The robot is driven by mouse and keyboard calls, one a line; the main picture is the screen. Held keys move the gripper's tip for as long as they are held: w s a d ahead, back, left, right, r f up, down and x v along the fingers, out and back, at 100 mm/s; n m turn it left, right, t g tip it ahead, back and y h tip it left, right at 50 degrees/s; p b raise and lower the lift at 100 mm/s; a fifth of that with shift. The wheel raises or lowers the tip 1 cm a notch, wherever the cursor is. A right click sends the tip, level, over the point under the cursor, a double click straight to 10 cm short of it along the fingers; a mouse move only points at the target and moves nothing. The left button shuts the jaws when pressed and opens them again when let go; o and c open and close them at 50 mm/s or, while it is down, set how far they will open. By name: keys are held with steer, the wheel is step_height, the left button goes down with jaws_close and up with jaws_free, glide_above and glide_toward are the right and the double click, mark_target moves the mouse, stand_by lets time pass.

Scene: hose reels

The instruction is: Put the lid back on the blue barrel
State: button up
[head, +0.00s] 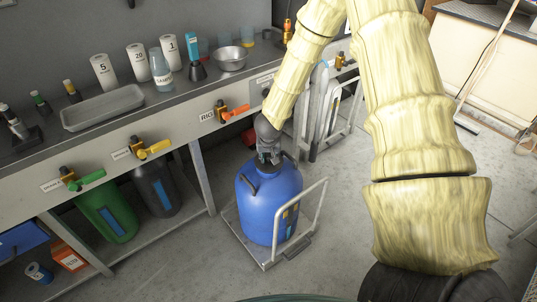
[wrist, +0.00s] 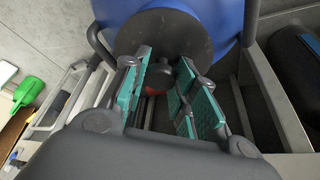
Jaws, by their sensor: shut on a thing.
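The blue barrel (head: 268,208) stands upright on a low metal trolley in the middle of the head view. Its blue top also shows in the wrist view (wrist: 233,14). The lid (wrist: 165,32), a dark round disc, lies across the barrel's mouth in the wrist view; whether it is fully seated or slightly raised I cannot tell. My gripper (head: 268,158) points down at the barrel's top. In the wrist view its teal-padded fingers (wrist: 172,88) are shut on the lid's knob, partly hidden between them, with some red showing there.
The trolley's pale push handle (head: 322,205) rises right of the barrel. A bench (head: 150,118) with valves, a tray and bottles stands at the left and behind. A green barrel (head: 106,212) and a dark barrel (head: 155,190) stand below it. Concrete floor in front is clear.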

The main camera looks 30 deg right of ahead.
stand_by(0.3)
steer(key=o, duration=1.6)
steer(key=shift+r, duration=0.1)
steer(key=shift+r+p, duration=3.4)
steer(key=shift+p, duration=0.65)
steer(key=shift+c, duration=0.4)
jaws_close()
